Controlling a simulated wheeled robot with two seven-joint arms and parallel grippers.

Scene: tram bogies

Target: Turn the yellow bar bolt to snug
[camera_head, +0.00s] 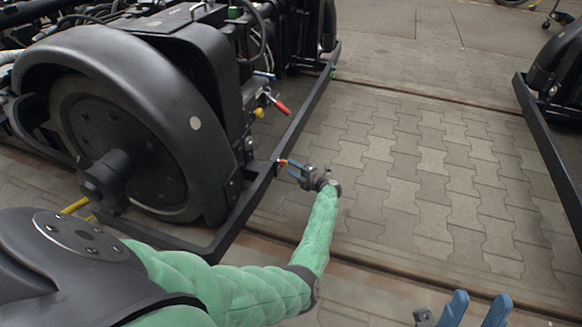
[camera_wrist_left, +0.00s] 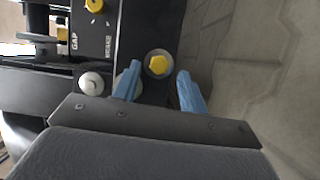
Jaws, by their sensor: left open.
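The yellow hex-headed bolt (camera_wrist_left: 158,65) sits on a round pale washer on the dark bar (camera_wrist_left: 152,92) in the left wrist view. My left gripper (camera_wrist_left: 158,84) is open, with one blue finger on each side just short of the bolt head; I cannot tell whether either touches it. In the head view my left gripper (camera_head: 287,168) is at the outer side of the black frame bar (camera_head: 262,185), and the bolt is too small there to make out clearly. My right gripper (camera_head: 477,302) is open and empty at the bottom right.
A black panel (camera_wrist_left: 92,35) with a yellow knob (camera_wrist_left: 96,5) and a white round knob (camera_wrist_left: 92,82) lie beside the bolt. A red handle (camera_head: 280,105), a blue handle (camera_head: 264,74) and a large wheel (camera_head: 120,140) are close. The paved floor (camera_head: 420,190) to the right is clear.

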